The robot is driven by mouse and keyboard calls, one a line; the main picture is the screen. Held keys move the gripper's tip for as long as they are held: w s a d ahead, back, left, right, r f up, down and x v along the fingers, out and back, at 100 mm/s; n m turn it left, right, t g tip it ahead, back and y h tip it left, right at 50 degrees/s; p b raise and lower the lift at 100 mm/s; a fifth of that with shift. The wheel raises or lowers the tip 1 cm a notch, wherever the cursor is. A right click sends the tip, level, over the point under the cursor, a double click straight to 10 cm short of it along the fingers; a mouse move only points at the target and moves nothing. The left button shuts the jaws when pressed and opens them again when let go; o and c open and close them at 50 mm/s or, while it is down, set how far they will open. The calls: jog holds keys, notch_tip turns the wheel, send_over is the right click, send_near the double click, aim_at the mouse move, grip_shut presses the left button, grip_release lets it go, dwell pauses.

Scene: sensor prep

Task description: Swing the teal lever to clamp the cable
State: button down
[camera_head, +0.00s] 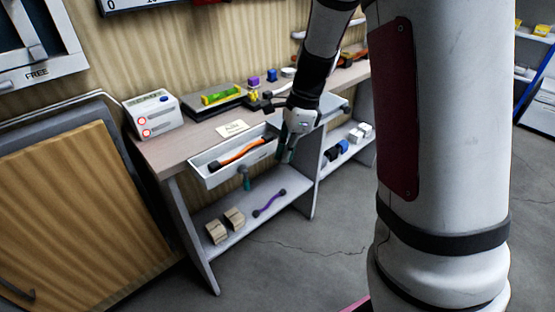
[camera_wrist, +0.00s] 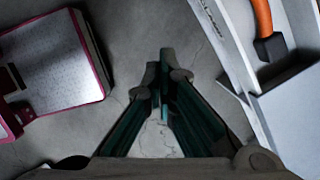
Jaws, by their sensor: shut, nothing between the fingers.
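My gripper (camera_head: 285,155) points down just to the right of the open drawer (camera_head: 208,181), close to its front corner. In the wrist view its dark teal fingers (camera_wrist: 161,85) are together and empty, with bare floor behind them. A small teal stick-like thing (camera_head: 244,177) shows below the drawer front, above the lower shelf. I cannot tell whether it is the lever. It does not show in the wrist view. I cannot clearly make out the clamp or the cable; my arm hides part of the desk top.
The drawer, also in the wrist view (camera_wrist: 226,50), holds an orange-handled tool (camera_head: 240,152). The desk (camera_head: 180,148) bears a white device (camera_head: 152,114) and a tray with a yellow-green level (camera_head: 222,96). Boxes (camera_head: 216,232) and a purple tool (camera_head: 269,203) lie on the lower shelf.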

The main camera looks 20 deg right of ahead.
aim_at(245, 179)
jog(key=w+a+f+b, duration=0.1)
jog(key=a+f+b, duration=0.1)
jog(key=a+f, duration=0.3)
jog(key=shift+x, duration=1.55)
jog(key=shift+w+a+f+g+y+b, duration=0.1)
jog(key=shift+a+f+g+y+b, duration=0.1)
jog(key=shift+y+b, duration=0.3)
jog(key=shift+w+a+f+g+y+b, duration=0.1)
jog(key=shift+f+g+y+b, duration=0.1)
jog(key=shift+y, duration=0.5)
jog(key=shift+s+a+f+m+g+y+p, duration=0.2)
jog(key=shift+a+g+y, duration=0.4)
jog(key=shift+y, duration=1.25)
jog(key=shift+s+a+r+m+g+y+p, duration=0.1)
jog(key=shift+s+a+m+g+y, duration=0.2)
jog(key=shift+a+y, duration=1.1)
jog(key=shift+s+a+f+m+g+y+p, duration=0.2)
jog(key=shift+g+y, duration=0.3)
jog(key=shift+y, duration=1.85)
jog(key=shift+s+r, duration=0.1)
jog(key=shift+r, duration=0.05)
